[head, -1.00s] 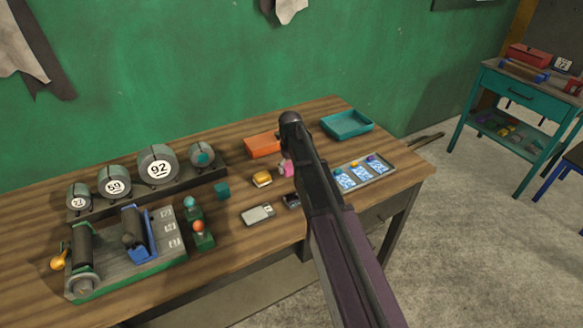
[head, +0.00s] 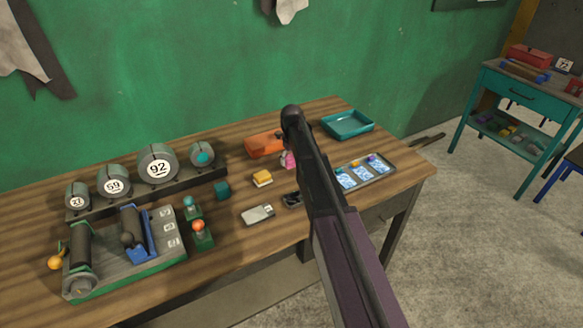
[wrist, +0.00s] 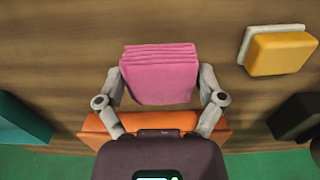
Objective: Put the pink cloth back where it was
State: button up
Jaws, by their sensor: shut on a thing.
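The pink cloth (wrist: 159,75) is a folded, layered block between the two fingers of my gripper (wrist: 162,88) in the wrist view. The fingers are shut on its left and right sides. In the head view a small part of the cloth (head: 288,161) shows just left of my arm, and my arm hides the fingers. An orange box or tray (head: 263,146) lies on the table close by. It also shows in the wrist view (wrist: 99,124), partly behind my gripper. I cannot tell how far the cloth is above the table.
A yellow block on a pale base (head: 262,179) is left of the cloth. A teal tray (head: 347,125) stands at the back right, and a grey tray with blue cards (head: 385,179) is in front of it.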

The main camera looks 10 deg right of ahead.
aim_at(292, 165)
jog(key=shift+f+b, duration=1.1)
jog(key=shift+f, duration=0.35)
jog(key=shift+f, duration=0.2)
jog(key=o, duration=0.7)
jog(key=shift+r, duration=0.15)
notch_tip(292, 165, up, 12)
jog(key=p, duration=1.2)
jog(key=shift+s, duration=0.15)
jog(key=s+m, duration=0.1)
jog(key=s, duration=0.8)
jog(key=s+m, duration=0.1)
jog(key=s, duration=0.9)
jog(key=s+m, duration=0.1)
jog(key=s, duration=0.9)
jog(key=shift+a+m, duration=0.1)
jog(key=shift+m, duration=0.2)
